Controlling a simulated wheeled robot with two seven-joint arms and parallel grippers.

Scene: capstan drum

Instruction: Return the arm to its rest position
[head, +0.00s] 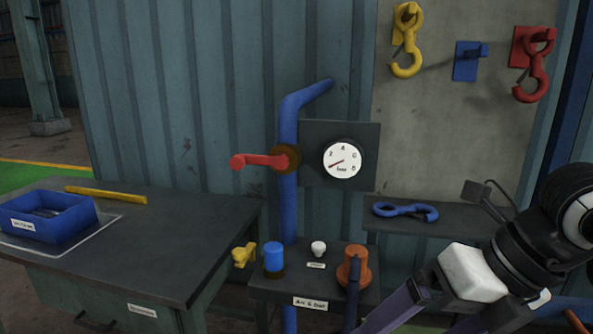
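My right arm comes in from the right edge, with dark round joints and a white block. The visible part of my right gripper (405,303) is at the lower right, in front of the panel with the orange drum (362,252). Its long dark finger slants down and left, and the tips are cut off by the bottom edge. I cannot tell whether it is open or shut, and I see nothing held in it. A dark upright bar (352,290) stands before the drum. My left arm and gripper are not in view.
A red lever (258,161) sits on a blue pipe (289,208) beside a gauge (342,159). A blue hook (405,211) lies on a shelf (385,226) close to my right arm. Yellow (405,62) and red (531,75) hooks hang above. The left table (150,235) holds a blue tray (68,231).

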